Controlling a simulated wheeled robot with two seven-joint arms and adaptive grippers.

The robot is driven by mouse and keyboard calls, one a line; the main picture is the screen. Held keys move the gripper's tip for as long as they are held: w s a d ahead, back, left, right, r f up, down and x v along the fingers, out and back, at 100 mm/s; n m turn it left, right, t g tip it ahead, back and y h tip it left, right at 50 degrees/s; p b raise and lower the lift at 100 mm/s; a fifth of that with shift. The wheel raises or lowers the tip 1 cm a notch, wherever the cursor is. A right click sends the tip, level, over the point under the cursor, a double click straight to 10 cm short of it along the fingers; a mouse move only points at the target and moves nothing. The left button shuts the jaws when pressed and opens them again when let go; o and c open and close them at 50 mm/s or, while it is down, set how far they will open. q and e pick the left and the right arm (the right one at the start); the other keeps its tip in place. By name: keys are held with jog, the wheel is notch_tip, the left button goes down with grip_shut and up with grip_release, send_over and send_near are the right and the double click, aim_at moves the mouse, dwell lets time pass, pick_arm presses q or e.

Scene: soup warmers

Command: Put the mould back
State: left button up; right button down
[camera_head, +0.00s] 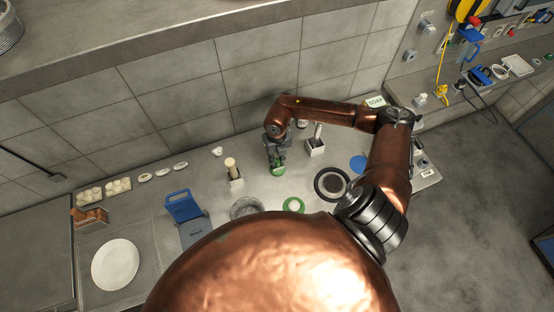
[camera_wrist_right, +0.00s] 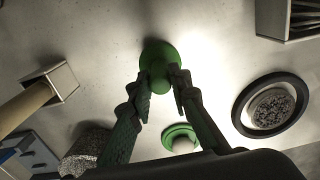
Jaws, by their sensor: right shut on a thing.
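My right gripper (camera_head: 277,158) reaches down to the counter from the right arm. It is shut on a green round piece (camera_head: 279,170), which looks like the mould. In the right wrist view the green mould (camera_wrist_right: 159,54) shows a round disc with a knob between the fingertips (camera_wrist_right: 164,86). I cannot tell whether it touches the counter. A green ring or dish with a pale round thing in it (camera_head: 293,205) lies nearby; it also shows in the right wrist view (camera_wrist_right: 180,138). My left gripper is not in view.
A wooden-handled tool stands in a square holder (camera_head: 236,182) on the left. A second square holder (camera_head: 316,147) and a black-rimmed round dish (camera_head: 332,183) are on the right. A blue stand (camera_head: 184,206) and a white plate (camera_head: 115,264) are further left. A tiled wall is behind.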

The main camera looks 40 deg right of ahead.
jog(key=shift+f, duration=0.25)
dwell(0.5)
jog(key=c, duration=1.7)
grip_release()
notch_tip(320, 180, up, 12)
jog(key=shift+r, duration=0.1)
